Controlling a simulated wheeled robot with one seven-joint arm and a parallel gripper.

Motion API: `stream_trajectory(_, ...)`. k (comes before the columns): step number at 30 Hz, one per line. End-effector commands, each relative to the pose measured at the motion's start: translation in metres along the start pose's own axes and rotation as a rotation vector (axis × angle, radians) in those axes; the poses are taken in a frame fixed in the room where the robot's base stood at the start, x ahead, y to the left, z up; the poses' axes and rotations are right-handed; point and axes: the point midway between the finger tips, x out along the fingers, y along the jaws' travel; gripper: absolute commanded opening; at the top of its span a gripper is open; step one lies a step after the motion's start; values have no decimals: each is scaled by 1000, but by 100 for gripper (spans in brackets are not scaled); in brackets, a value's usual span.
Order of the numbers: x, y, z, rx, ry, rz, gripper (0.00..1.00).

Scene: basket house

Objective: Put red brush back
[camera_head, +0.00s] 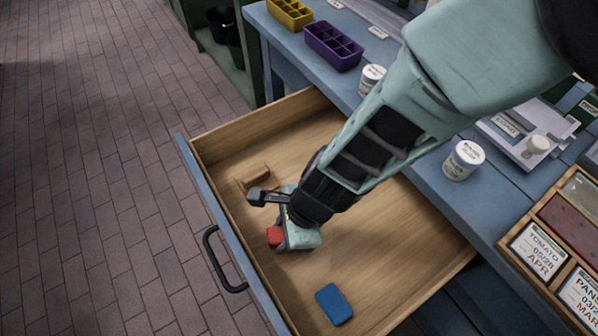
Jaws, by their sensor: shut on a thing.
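My gripper (297,238) reaches down into an open wooden drawer (375,240) with a blue front and a black handle. It is shut on a small red thing, which I take for the red brush (274,236). Only the red end shows at the left of the fingers; the rest is hidden by my gripper. I cannot tell whether the brush touches the drawer floor. A blue block-like thing (334,304) lies flat on the drawer floor nearer the front. A brown wooden piece (252,178) lies by the drawer's front wall, beyond my gripper.
On the blue counter (412,200) above the drawer stand a purple tray (333,46), a yellow tray (290,12), two white labelled jars (463,160) (372,78) and a wooden box of seed cards (540,250). Brick floor on the left is clear.

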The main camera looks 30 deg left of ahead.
Motion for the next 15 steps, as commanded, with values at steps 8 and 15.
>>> stream_trajectory(8,22,0,-9,0,-1,0,13)
stream_trajectory(15,25,0,-10,0,0,0,13)
